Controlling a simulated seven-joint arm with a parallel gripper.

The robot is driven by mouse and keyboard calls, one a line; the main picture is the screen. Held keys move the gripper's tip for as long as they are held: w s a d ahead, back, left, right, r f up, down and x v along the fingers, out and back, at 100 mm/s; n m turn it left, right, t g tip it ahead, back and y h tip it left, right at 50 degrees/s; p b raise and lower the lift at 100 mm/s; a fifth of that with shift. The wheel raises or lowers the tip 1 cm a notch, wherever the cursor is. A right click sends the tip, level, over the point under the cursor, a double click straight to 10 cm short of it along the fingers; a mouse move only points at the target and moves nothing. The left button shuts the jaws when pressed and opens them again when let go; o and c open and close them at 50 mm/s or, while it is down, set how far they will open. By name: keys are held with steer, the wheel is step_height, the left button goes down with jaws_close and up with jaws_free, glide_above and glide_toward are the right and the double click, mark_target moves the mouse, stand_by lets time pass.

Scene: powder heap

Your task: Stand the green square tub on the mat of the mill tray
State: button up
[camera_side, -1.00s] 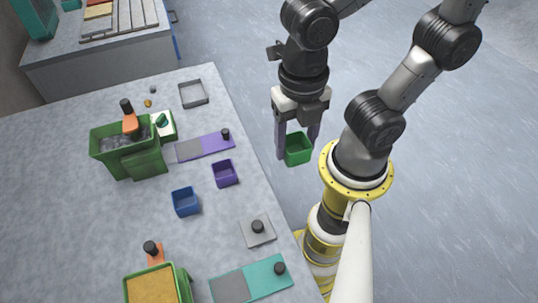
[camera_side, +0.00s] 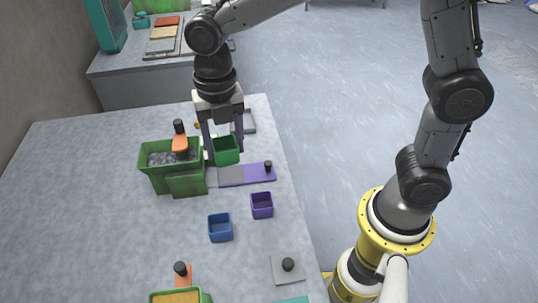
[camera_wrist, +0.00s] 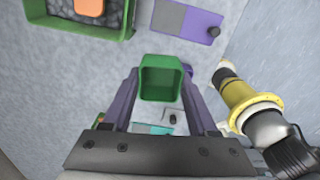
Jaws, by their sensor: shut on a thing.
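My gripper (camera_side: 224,151) is shut on the green square tub (camera_side: 228,156), one finger on either side. The tub is upright and looks empty inside in the wrist view (camera_wrist: 160,84). In the side view it hangs in the air just behind a purple tray (camera_side: 247,174) with a grey mat (camera_side: 231,176) at its left and a black knob at its right. In the wrist view that grey mat (camera_wrist: 168,18) lies ahead of the tub. A teal tray (camera_side: 292,300) is cut off at the bottom edge. I cannot tell by sight which is the mill tray.
A big green bin (camera_side: 157,177) of grey lumps with an orange-handled tool stands left of the tub. A blue box (camera_side: 220,229), a purple box (camera_side: 262,205) and a grey plate with a black knob (camera_side: 287,269) lie nearer. A grey open frame (camera_side: 250,122) is behind.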

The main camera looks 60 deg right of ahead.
steer(key=m, duration=0.1)
glide_above(231, 175)
step_height(231, 175, down, 4)
steer(key=shift+m, duration=0.3)
steer(key=shift+f, duration=3.75)
steer(key=shift+f, duration=0.5)
steer(key=o, duration=1.5)
steer(key=shift+o, duration=0.2)
step_height(231, 175, up, 7)
